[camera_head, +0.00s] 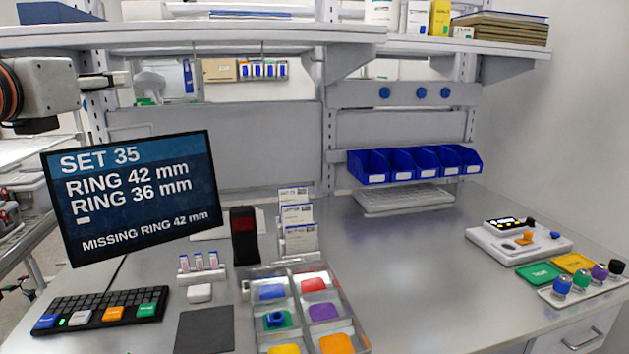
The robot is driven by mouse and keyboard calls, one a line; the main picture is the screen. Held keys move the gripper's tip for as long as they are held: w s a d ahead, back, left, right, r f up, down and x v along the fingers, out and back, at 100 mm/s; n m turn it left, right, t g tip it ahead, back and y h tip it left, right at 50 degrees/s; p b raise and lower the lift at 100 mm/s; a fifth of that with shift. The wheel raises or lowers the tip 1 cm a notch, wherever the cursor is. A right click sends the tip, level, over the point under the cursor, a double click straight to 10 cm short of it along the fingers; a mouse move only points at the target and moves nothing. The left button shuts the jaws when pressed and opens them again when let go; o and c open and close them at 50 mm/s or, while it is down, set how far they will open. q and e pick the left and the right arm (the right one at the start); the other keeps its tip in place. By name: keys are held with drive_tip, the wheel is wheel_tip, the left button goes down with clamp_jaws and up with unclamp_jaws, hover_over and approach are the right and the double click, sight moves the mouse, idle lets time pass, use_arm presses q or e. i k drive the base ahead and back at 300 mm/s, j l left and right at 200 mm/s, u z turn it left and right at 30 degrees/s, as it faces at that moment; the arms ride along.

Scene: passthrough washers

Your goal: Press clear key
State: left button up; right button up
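A black keyboard (98,311) lies on the bench at the lower left. It has a large blue key (46,321), a white key (80,317), an orange key (114,313) and a green key (147,310). Their labels are too small to read, so I cannot tell which is the clear key. A tilted monitor (135,195) behind it reads "SET 35, RING 42 mm, RING 36 mm, MISSING RING 42 mm". My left gripper (122,80) is at the upper left, above the monitor and well away from the keyboard. Its finger opening is unclear. My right gripper is out of view.
A compartment tray (299,277) with coloured pads stands right of the keyboard, by a dark mat (205,331) and a small white block (199,293). Blue bins (415,164) hang at the back. The bench's centre right is clear.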

sight(115, 313)
drive_tip(key=k, duration=0.85)
